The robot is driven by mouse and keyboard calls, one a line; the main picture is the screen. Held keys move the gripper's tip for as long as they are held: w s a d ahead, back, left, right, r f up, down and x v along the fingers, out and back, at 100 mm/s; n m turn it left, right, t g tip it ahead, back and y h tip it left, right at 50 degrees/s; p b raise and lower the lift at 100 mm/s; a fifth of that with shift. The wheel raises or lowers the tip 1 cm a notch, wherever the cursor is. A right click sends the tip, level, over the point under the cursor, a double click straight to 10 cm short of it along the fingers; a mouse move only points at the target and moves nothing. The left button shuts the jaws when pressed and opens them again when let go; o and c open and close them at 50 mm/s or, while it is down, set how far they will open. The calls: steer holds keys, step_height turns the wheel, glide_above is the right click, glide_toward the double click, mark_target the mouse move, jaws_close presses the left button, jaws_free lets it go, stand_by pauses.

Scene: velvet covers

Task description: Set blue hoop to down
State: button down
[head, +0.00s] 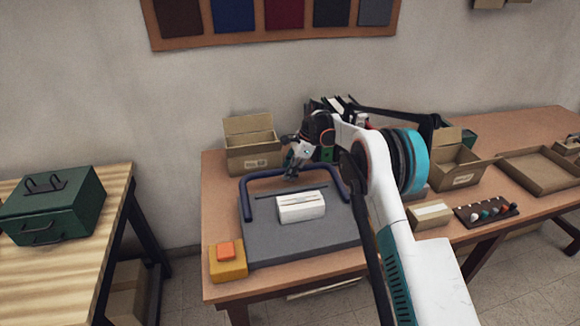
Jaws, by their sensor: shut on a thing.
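The blue hoop (265,173) is a dark blue U-shaped bar on the grey board (285,241) on the brown table. Its crossbar runs along the far side of the board, and its two arms reach toward the near side. I cannot tell exactly how steeply it is tilted. My gripper (292,175) comes from the upper right and is shut on the middle of the hoop's crossbar. The fingertips are small and partly hide the bar. A white block (301,207) with a slot sits on the board, inside the hoop's span.
An orange button on a yellow box (228,262) stands at the board's near left corner. An open carton (253,146) is behind the hoop. A green case (52,205) is on the left table.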

steer(key=shift+f, duration=0.95)
steer(key=c, duration=1.4)
jaws_free()
steer(key=shift+w, duration=0.1)
steer(key=v, duration=1.2)
steer(key=shift+a, duration=0.1)
